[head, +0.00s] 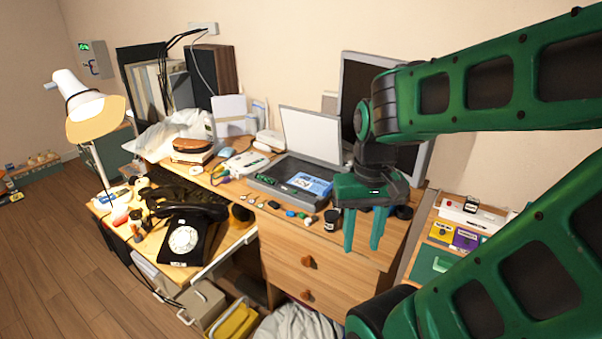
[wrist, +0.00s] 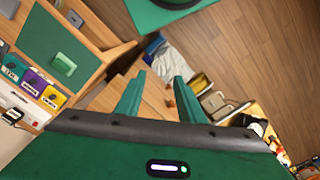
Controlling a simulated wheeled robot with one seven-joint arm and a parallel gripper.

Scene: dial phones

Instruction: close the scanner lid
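The scanner (head: 290,186) lies on the desk in the head view, a dark flat box with its white-faced lid (head: 312,135) standing up at the back. A blue-and-white item (head: 308,184) and a small green item lie on the scanner's bed. My gripper (head: 361,246) is to the right of the scanner and in front of it, fingers pointing down, apart from the lid. Its two green fingers are spread with nothing between them. In the wrist view my gripper (wrist: 158,88) also shows open and empty; the scanner cannot be made out there.
A black dial phone (head: 184,240) stands on the lower surface at left. A dark jar (head: 331,220) and several small items line the desk's front edge. A monitor (head: 352,85) stands behind the lid's right side. A lamp (head: 90,110) is at far left.

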